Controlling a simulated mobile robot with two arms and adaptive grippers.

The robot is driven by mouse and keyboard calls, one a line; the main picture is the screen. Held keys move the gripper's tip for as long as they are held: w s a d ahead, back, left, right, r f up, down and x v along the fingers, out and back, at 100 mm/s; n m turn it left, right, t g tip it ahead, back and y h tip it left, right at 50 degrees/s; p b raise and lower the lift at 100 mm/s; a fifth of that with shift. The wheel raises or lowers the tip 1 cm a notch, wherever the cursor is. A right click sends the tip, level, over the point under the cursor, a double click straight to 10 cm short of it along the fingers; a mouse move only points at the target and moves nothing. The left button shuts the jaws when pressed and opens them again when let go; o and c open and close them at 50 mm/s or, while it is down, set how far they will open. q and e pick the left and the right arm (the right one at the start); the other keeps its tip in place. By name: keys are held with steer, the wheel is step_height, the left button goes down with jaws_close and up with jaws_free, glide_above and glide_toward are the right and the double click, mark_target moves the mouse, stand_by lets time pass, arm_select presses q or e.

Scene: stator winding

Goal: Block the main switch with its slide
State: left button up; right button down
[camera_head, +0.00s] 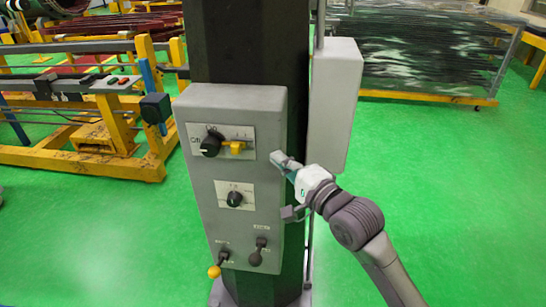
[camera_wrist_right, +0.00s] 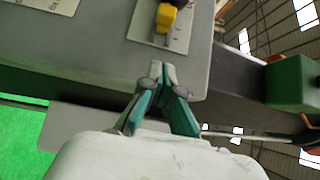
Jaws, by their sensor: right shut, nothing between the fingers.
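The main switch is a black rotary knob (camera_head: 211,145) on a light plate at the top of the grey control box. Its yellow slide (camera_head: 236,147) sits just right of the knob, in a slot in the plate. My left gripper is not in view.
The control box (camera_head: 204,225) is fixed to a dark column (camera_head: 250,40). It also carries a middle knob (camera_head: 234,199) and two lower levers (camera_head: 215,270) (camera_head: 257,252). A grey cabinet (camera_head: 334,105) is behind my right gripper. Yellow frames (camera_head: 90,145) stand left; green floor lies open at right.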

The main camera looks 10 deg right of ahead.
arm_select(q)
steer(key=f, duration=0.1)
steer(key=b, duration=0.1)
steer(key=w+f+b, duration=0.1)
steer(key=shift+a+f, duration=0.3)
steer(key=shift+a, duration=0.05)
arm_select(e)
steer(key=v, duration=0.6)
steer(key=shift+s+a, duration=0.2)
steer(key=shift+a, duration=0.1)
